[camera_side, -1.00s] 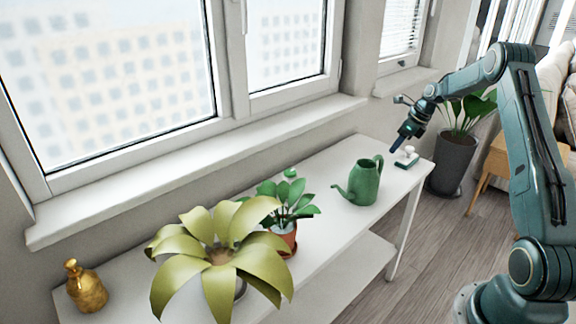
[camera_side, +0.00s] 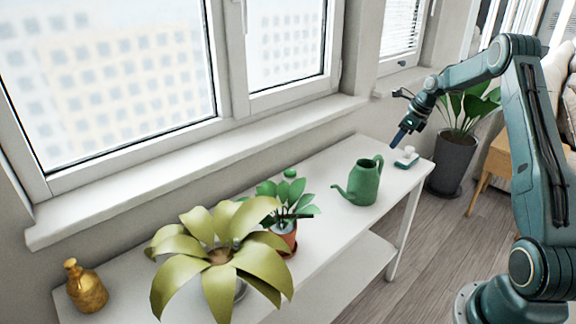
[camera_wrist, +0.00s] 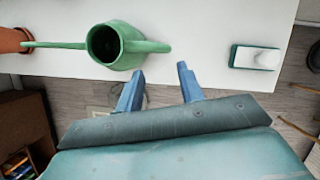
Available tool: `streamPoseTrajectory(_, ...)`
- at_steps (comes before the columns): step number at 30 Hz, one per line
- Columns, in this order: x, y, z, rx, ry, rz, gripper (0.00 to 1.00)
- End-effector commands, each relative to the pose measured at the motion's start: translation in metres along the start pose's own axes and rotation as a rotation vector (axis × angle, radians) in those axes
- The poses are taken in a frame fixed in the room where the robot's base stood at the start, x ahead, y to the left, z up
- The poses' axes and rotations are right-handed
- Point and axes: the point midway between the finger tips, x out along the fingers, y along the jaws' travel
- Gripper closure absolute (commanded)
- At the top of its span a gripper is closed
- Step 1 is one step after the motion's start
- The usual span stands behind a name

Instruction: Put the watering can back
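The green watering can (camera_side: 363,183) stands upright on the white table (camera_side: 330,212), toward its right end, with its spout pointing left and its handle on the right. In the wrist view the can (camera_wrist: 120,35) is seen from above, its round opening dark and its handle reaching right. My gripper (camera_side: 396,148) hangs above the right end of the table, behind and above the can. In the wrist view my gripper (camera_wrist: 158,78) shows two blue fingers spread apart with nothing between them. The can's handle lies just beyond the left finger in that picture.
A green-and-white item (camera_side: 406,157) sits at the table's right end, also in the wrist view (camera_wrist: 255,57). A small potted plant (camera_side: 288,205), a large yellow-green plant (camera_side: 222,255) and a gold bottle (camera_side: 86,287) stand to the left. The window sill (camera_side: 200,160) runs behind.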

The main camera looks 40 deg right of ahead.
Motion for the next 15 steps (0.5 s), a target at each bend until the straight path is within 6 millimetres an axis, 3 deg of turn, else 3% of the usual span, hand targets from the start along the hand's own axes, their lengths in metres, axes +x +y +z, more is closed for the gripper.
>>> streamPoseTrajectory(8,-0.043,0.055,0.044,-0.327,0.018,-0.021,0.62)
streamPoseTrajectory(15,-0.088,0.125,0.075,-0.703,0.041,-0.036,0.62)
